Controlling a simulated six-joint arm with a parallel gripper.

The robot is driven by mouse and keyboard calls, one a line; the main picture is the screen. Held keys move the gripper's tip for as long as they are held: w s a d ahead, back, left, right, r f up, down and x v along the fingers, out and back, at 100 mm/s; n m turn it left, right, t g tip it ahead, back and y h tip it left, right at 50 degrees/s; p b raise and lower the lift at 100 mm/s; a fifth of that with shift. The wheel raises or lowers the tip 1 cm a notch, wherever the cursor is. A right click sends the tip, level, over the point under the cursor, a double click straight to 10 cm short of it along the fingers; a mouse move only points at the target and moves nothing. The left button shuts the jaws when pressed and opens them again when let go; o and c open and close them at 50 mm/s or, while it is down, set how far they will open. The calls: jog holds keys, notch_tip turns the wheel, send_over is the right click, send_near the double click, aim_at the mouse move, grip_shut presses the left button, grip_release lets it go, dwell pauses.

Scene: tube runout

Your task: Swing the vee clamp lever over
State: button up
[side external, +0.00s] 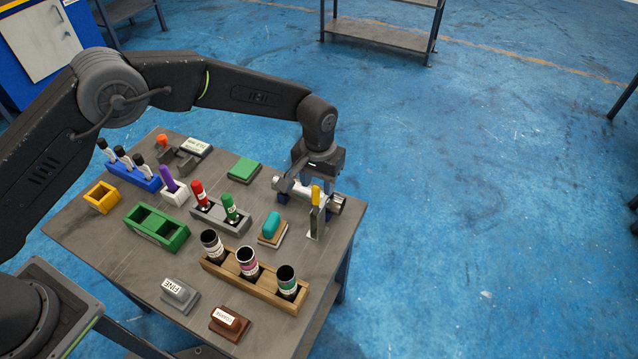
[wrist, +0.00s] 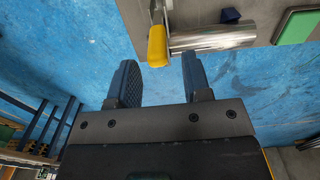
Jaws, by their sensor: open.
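The vee clamp lever has a yellow handle (side external: 316,195) on a grey upright (side external: 317,222), near the right edge of the table. The handle stands about upright. A shiny metal tube (side external: 336,204) lies beside it. My gripper (side external: 318,180) is just above and behind the lever, and its fingers are partly hidden there. In the wrist view my gripper (wrist: 160,80) is open and empty. The yellow handle (wrist: 157,45) shows beyond the gap between the fingers, with the tube (wrist: 213,37) to its right. I cannot tell whether a finger touches the handle.
A teal-topped block (side external: 271,226) and a green pad (side external: 243,169) sit left of the clamp. A wooden rack (side external: 255,285) with black-topped cans stands in front. Red and green markers stand in a grey holder (side external: 220,217). Open floor lies beyond the table's right edge.

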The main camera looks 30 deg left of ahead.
jog(key=shift+r, duration=2.55)
notch_tip(320, 180, up, 13)
jog(key=s+a+r+t, duration=0.1)
jog(key=s+a+r, duration=0.4)
jog(key=a+r, duration=0.3)
jog(key=s+a+r+t, duration=0.25)
jog(key=s+a, duration=0.25)
jog(key=s, duration=0.3)
jog(key=s+a+r+t, duration=0.1)
jog(key=s+a+r, duration=0.2)
jog(key=s+a, duration=0.3)
jog(key=s+a+f, duration=0.1)
jog(key=s+f, duration=0.1)
jog(key=s, duration=0.3)
jog(key=s+a+f+t, duration=0.1)
jog(key=s+f, duration=0.2)
jog(key=s, duration=0.3)
jog(key=shift+a+f, duration=0.15)
jog(key=shift+a, duration=0.2)
